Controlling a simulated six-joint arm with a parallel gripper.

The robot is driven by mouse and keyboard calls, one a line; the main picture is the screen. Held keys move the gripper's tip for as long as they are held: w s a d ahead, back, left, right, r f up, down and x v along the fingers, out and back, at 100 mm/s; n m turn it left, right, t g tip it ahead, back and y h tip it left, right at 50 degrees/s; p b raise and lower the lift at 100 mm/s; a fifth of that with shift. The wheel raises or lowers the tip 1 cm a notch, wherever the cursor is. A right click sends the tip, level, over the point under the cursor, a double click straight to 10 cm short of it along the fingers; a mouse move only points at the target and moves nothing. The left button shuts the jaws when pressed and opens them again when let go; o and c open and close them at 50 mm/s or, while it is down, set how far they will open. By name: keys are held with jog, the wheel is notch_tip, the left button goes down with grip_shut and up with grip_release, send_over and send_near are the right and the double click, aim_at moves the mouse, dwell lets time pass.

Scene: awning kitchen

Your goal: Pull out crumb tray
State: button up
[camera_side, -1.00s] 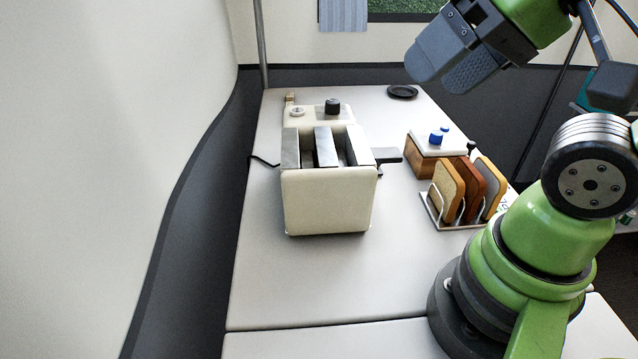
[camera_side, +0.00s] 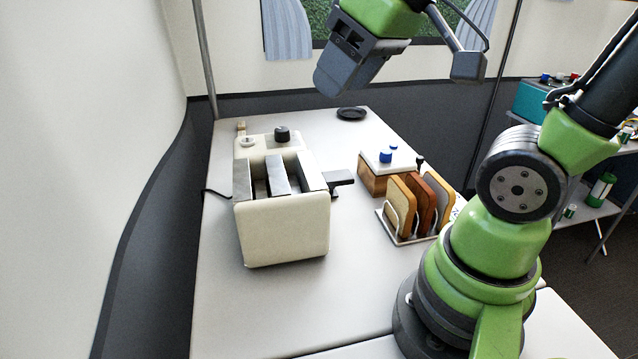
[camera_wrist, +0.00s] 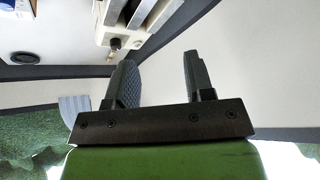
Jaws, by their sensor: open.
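A cream toaster (camera_side: 283,232) with metal-lined slots and a dark side lever (camera_side: 342,179) stands on the white counter. A small tan knob (camera_side: 240,127) shows at its far left end. My gripper (camera_side: 331,88) is high above the counter's far end, apart from the toaster. In the wrist view its fingers (camera_wrist: 160,62) are apart with nothing between them.
A toast rack (camera_side: 408,238) with several slices stands right of the toaster, beside a wooden box with a white lid (camera_side: 390,160). A black round dish (camera_side: 352,113) lies at the counter's far end. A curtained window and dark wall band are behind.

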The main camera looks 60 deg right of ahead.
jog(key=w+d+f+n+g+h, duration=0.1)
jog(key=w+d+f+n+g, duration=0.3)
jog(key=w+d+f+n, duration=0.85)
jog(key=d+f+n+g, duration=0.1)
jog(key=d+f, duration=0.2)
jog(key=f, duration=0.1)
jog(key=d+f+n+g, duration=0.1)
jog(key=d+f, duration=0.3)
jog(key=shift+s+d, duration=0.1)
jog(key=shift+d, duration=0.1)
notch_tip(320, 180, down, 9)
jog(key=shift+f, duration=0.1)
